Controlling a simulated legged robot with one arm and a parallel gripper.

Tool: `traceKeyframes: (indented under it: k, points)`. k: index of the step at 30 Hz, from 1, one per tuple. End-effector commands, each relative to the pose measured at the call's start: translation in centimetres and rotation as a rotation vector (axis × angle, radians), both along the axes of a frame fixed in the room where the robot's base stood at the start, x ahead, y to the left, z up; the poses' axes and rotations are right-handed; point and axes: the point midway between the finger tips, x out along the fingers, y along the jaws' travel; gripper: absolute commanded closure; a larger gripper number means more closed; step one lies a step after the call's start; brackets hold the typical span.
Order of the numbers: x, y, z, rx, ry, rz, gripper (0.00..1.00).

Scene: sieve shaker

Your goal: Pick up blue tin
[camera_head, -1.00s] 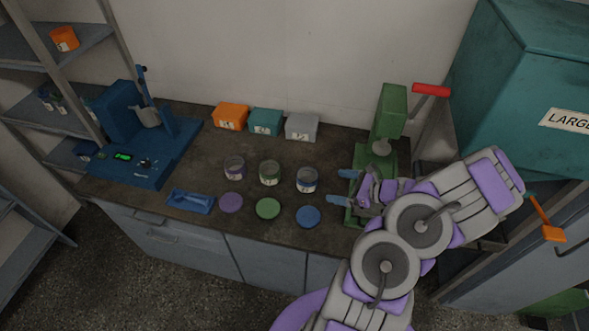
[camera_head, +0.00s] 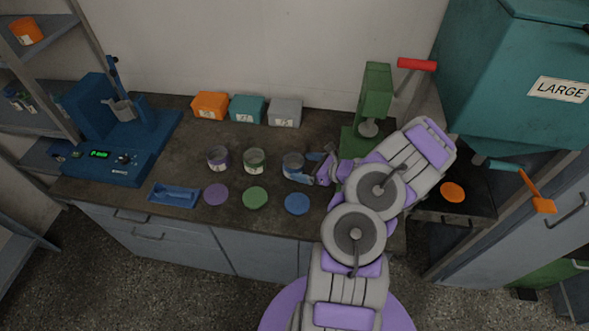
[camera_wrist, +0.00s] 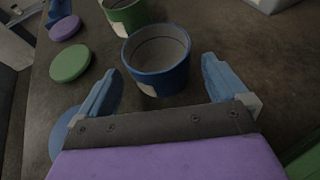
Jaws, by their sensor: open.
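The blue tin (camera_head: 292,164) is an open, upright cup with a pale label, standing on the dark worktop at the right end of a row of tins. In the wrist view the blue tin (camera_wrist: 158,62) stands just ahead of my gripper (camera_wrist: 160,84), roughly between the lines of its two blue fingers. The fingers are spread, with the tin's near wall around their tips; I cannot tell if they touch it. In the head view my gripper (camera_head: 312,168) is at the tin's right side. The blue lid (camera_head: 297,204) lies in front of the tin.
A green tin (camera_head: 254,161) and a purple tin (camera_head: 219,158) stand left of the blue tin, with a green lid (camera_head: 255,198) and a purple lid (camera_head: 216,194) in front. A green press (camera_head: 375,100) stands behind my arm. Orange, teal and grey boxes line the wall.

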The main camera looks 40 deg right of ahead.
Motion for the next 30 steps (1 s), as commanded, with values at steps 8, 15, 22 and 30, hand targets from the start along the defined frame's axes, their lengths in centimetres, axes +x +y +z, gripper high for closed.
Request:
traceKeyframes:
  k: [8, 15, 22, 30]
  points:
    - [2.4, 0.9, -1.2, -0.002, 0.000, 0.006, 0.00]
    - [4.7, 1.5, -2.0, 0.000, -0.002, 0.004, 0.00]
    - [4.9, 1.5, -2.0, 0.001, -0.003, 0.001, 0.00]
    - [4.8, 1.5, -2.0, 0.000, -0.002, 0.001, 0.23]
